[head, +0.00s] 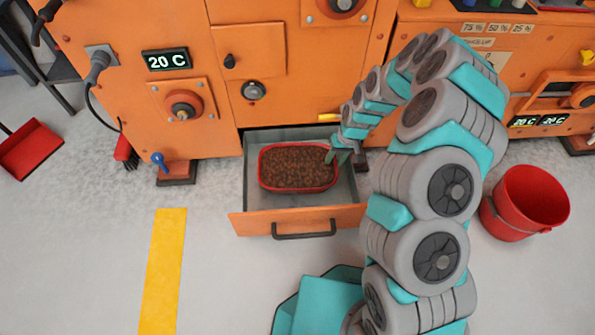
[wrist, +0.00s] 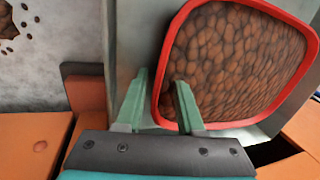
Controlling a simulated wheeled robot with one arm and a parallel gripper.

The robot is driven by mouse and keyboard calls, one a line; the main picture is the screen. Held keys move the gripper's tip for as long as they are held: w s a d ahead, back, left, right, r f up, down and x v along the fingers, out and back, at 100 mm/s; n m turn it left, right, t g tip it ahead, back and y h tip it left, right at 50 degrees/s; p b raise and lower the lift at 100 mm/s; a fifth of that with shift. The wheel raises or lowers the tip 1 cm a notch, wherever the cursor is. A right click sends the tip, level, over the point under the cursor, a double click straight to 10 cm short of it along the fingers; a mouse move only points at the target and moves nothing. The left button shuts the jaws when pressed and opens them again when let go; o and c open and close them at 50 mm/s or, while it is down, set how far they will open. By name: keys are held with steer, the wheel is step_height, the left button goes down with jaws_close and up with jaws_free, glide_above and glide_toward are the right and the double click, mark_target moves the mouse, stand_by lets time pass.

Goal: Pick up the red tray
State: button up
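The red tray (head: 262,170) sits in an open drawer (head: 341,190) and is filled with brown, bean-like pieces. In the wrist view the red tray (wrist: 309,72) fills the upper right, tilted in the picture. My gripper (wrist: 161,79) is open, with one green finger outside the tray's wall and the other over its inside. The red rim runs between the two fingers, with a gap seen on each side. In the head view my gripper (head: 338,156) is at the tray's right edge. My arm hides part of the drawer's right side.
The drawer has an orange front with a dark handle (head: 304,235) and belongs to a large orange machine (head: 290,60). A red bucket (head: 525,205) stands on the floor at right. A red dustpan (head: 32,150) lies at left. The floor in front is clear, with a yellow stripe (head: 163,270).

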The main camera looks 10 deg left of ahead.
jaws_close()
stand_by(1.2)
